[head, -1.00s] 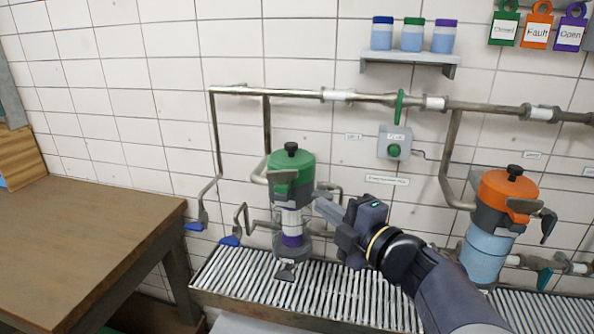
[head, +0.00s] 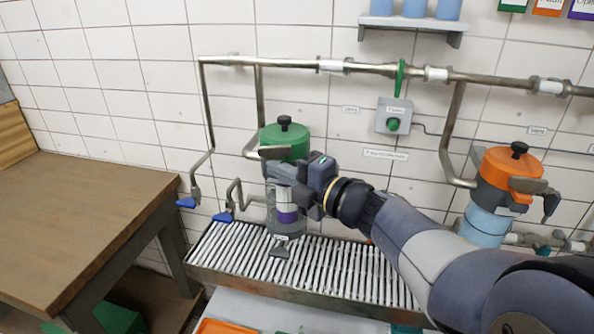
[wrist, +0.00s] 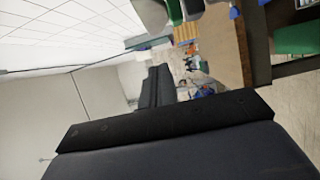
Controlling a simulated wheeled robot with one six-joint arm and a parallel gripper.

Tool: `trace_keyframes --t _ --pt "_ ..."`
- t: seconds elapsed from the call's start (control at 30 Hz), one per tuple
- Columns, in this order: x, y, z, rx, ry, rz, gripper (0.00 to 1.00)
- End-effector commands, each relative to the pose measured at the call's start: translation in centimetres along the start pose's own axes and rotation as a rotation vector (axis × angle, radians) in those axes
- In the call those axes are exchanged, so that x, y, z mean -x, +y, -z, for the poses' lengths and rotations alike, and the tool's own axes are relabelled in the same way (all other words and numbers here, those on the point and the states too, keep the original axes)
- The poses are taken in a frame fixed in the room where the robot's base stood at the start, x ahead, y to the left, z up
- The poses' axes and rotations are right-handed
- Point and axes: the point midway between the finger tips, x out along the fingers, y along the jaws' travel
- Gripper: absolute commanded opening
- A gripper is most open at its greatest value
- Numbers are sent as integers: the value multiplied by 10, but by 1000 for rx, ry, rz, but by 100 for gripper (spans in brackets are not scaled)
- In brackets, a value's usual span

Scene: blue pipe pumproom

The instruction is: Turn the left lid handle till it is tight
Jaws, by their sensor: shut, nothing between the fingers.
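The left vessel has a green lid (head: 284,136) with a black knob on top. A grey lid handle (head: 274,153) runs across its front and sticks out to the left. Below is a clear body with a purple and white band (head: 287,212). My gripper (head: 279,174) is shut and empty, in front of the vessel just below the handle. It hides part of the lid's lower edge and the vessel's upper body. I cannot tell whether it touches the handle. In the wrist view, my gripper's dark parts (wrist: 165,125) fill the lower half, and the handle cannot be made out.
A slatted metal tray (head: 330,269) lies under the vessels. An orange-lidded vessel (head: 507,165) stands to the right. A wooden table (head: 80,215) stands at the left. Blue-handled valves (head: 222,217) are left of the vessel.

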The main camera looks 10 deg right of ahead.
Motion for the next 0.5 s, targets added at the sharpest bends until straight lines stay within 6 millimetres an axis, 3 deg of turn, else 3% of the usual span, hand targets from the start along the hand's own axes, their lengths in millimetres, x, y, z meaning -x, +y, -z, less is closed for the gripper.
trace_keyframes --t 0.1,0.5 --pt "-19 1 -4 -2 0 3 0" --pt "-41 0 -28 0 -1 0 0"
